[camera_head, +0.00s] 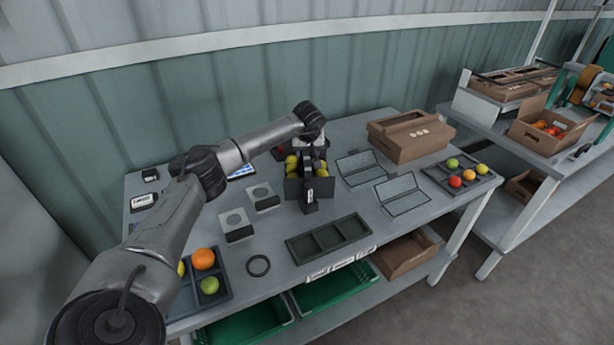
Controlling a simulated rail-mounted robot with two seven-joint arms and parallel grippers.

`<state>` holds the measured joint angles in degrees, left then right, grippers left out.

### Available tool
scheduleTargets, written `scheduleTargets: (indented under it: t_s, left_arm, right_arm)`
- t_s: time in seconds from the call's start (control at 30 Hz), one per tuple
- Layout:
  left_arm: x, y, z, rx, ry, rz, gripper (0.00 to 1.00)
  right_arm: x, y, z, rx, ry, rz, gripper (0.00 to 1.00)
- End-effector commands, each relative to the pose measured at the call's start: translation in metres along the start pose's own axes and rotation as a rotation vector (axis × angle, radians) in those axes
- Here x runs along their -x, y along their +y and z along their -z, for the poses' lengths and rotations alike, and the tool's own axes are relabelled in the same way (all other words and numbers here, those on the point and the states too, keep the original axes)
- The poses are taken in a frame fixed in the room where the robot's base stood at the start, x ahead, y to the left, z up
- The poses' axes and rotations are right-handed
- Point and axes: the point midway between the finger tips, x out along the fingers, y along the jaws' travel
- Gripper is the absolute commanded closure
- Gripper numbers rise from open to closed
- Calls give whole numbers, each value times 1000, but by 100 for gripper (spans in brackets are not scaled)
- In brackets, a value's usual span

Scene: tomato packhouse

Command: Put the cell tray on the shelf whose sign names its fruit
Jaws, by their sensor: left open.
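My left gripper (310,183) is open, pointing down at a dark cell tray (293,190) that holds yellow fruit (292,163). The gripper covers part of this tray, and I cannot tell whether its fingers touch it. An empty dark three-cell tray (328,240) lies near the table's front edge. Small white signs (343,264) sit on that edge above the lower shelf; their words are too small to read. Green crates (335,288) and a brown box (405,254) stand on the shelf. My right gripper is not in view.
One tray of mixed fruit (225,290) is at the front left and another (439,178) at the right. Grey blocks (237,234), a black ring (258,265), wire-framed panels (402,193) and a brown carton (410,140) also occupy the table (290,222).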

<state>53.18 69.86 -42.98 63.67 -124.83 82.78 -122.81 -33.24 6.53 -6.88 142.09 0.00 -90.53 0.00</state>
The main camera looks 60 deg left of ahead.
Motion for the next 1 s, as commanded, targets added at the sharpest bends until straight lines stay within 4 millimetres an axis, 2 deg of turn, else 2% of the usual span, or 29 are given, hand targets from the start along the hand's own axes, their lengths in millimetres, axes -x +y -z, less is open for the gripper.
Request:
scheduleTargets:
  t_s: [0.17,0.4,0.53,0.87,1.0]
  left_arm:
    - [-9,0,-1,1,-1,0,49]
    - [-41,2,-3,3,-2,-1,49]
    - [-52,1,-2,2,-1,1,49]
    - [-56,1,-1,1,1,0,49]
    - [-56,1,-1,1,0,1,59]
  right_arm:
    - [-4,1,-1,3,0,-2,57]
    - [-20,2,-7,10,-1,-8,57]
    - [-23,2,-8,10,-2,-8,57]
    - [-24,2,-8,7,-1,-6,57]
    - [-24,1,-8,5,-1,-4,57]
